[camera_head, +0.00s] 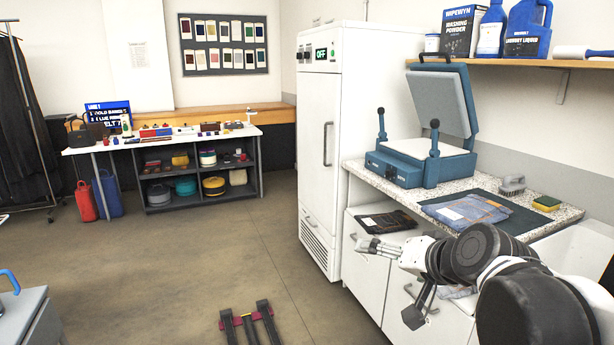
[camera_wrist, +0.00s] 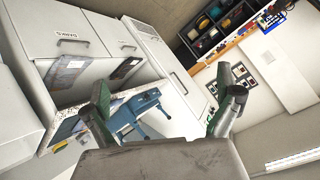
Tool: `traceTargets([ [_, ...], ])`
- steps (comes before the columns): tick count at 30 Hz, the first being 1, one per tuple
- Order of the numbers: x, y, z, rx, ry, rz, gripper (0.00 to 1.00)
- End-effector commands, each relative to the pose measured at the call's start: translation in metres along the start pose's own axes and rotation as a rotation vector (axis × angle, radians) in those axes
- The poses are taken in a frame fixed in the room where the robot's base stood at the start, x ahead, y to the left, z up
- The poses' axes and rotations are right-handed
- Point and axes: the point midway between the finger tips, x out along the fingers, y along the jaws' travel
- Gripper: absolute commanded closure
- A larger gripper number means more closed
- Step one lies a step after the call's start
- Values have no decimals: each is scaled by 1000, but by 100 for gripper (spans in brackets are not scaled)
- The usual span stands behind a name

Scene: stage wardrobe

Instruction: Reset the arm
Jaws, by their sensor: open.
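My gripper (camera_wrist: 168,100) is open in the wrist view, with its two dark fingers wide apart and nothing held between them. In the head view my arm reaches in from the lower right, and its end is in front of the white drawers below the speckled counter (camera_head: 365,172). No part of my gripper is seen touching the counter or the drawers, though the exact gap cannot be told. The wrist view is strongly rolled and shows the drawer fronts (camera_wrist: 72,40) at upper left and the blue press (camera_wrist: 135,110) beyond the fingers.
An open heat press (camera_head: 400,165), folded jeans (camera_head: 465,211), a brush (camera_head: 512,185) and a sponge (camera_head: 546,203) are on the counter. A dark folded garment (camera_head: 387,222) lies at an open drawer. A tall white cabinet (camera_head: 318,150) stands behind. The floor at left is mostly clear.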

Motion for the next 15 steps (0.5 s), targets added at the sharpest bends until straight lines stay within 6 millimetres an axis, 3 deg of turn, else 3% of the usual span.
traceTargets([
  [1, -15, 0, 11, -39, -27, 25, 2],
  [9, -76, 25, 70, -246, -167, 184, 2],
  [15, -108, 46, 97, -346, -235, 278, 2],
])
